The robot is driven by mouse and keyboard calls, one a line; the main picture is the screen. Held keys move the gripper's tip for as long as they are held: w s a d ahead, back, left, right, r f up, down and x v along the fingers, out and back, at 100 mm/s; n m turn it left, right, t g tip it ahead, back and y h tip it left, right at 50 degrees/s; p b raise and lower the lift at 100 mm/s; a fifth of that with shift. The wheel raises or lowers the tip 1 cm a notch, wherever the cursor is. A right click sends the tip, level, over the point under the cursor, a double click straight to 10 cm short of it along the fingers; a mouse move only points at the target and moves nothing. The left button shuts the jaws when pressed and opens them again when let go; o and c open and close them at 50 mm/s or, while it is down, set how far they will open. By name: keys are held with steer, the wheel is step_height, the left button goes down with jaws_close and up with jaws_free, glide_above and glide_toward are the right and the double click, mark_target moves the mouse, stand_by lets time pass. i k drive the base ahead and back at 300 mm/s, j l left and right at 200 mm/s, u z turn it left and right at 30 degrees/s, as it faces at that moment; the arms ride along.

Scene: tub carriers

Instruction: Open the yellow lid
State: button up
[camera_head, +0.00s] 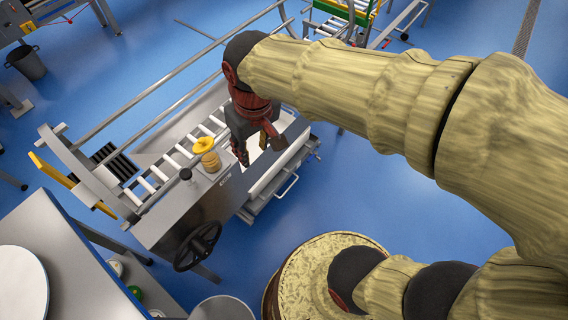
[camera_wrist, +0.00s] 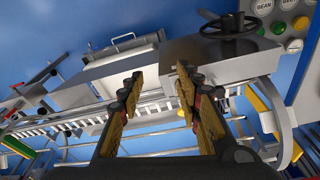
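A small round yellow piece with a flat, tilted top (camera_head: 204,145), which may be the yellow lid, sits on the grey metal machine (camera_head: 172,221) beside a black knob. I cannot make it out clearly in the wrist view. My gripper (camera_head: 260,150) points down just right of the yellow piece, apart from it, over the white and grey tray section. In the wrist view my gripper (camera_wrist: 158,85) has its two fingers spread wide with nothing between them.
A black handwheel (camera_head: 197,246) sticks out of the machine's front. A roller conveyor (camera_head: 175,160) with rails runs behind it. A yellow bar (camera_head: 52,169) stands at the left.

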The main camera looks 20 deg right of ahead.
mark_target(204, 144)
steer(key=k+z, duration=0.1)
steer(key=i+u, duration=0.75)
steer(key=u, duration=0.25)
